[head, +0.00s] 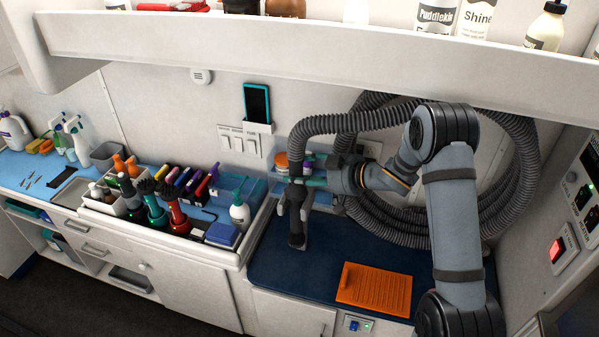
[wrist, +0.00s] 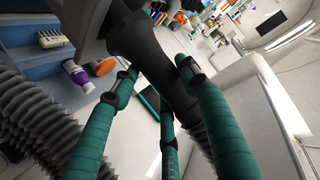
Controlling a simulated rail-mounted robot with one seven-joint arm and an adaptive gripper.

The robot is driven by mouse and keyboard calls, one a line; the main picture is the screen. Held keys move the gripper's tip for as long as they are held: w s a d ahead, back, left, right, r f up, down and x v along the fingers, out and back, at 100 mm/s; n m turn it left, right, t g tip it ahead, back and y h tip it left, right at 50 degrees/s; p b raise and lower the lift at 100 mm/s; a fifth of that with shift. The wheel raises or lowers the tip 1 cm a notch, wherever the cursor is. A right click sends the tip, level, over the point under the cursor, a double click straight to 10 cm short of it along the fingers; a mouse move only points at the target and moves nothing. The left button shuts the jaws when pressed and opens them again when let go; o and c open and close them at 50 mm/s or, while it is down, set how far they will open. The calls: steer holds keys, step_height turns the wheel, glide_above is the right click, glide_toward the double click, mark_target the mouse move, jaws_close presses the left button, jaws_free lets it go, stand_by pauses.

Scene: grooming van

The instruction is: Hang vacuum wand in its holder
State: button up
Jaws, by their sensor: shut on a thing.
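The vacuum wand (head: 296,228) is a dark tube hanging roughly upright above the back of the dark blue counter, with its ribbed grey hose (head: 345,123) arching up and right from its top. My gripper (head: 298,172) has teal fingers and is shut on the wand's upper part. In the wrist view my gripper (wrist: 158,78) closes around the black wand (wrist: 140,45). A grey forked piece (head: 307,207) shows beside the wand in the head view; I cannot tell whether it is the holder or whether the wand touches it.
The hose coils (head: 510,190) hang on the wall behind my arm. An orange mat (head: 374,289) lies on the dark blue counter (head: 300,270). A tray of bottles and brushes (head: 178,215) stands left. A white shelf (head: 300,45) overhangs above.

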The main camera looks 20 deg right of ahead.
steer(key=shift+f, duration=0.2)
stand_by(0.4)
steer(key=shift+f+b, duration=0.45)
steer(key=shift+b, duration=0.2)
steer(key=o, duration=1.4)
steer(key=shift+o, duration=1.2)
steer(key=o, duration=0.4)
steer(key=shift+p+v, duration=1.95)
steer(key=shift+v, duration=3.05)
